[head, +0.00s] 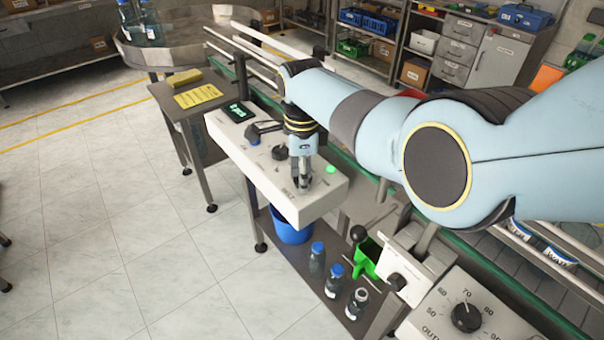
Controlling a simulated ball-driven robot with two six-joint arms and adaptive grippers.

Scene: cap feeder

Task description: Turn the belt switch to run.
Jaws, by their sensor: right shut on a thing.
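A pale control box (322,198) stands beside the conveyor, in the middle of the head view. My right arm reaches in from the right, and my right gripper (302,184) points down at the near end of the box top. Its fingers are shut on the belt switch, which they mostly hide, so I cannot read which way it points. A green lamp (331,169) is lit just right of the fingers. My left gripper is not in view.
A black knob (280,153) and a small green display (238,111) are farther along the box top. Below stand several bottles, one being a blue-capped bottle (317,258), and a blue bucket (291,229). A dial (467,318) is at lower right. The floor at left is clear.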

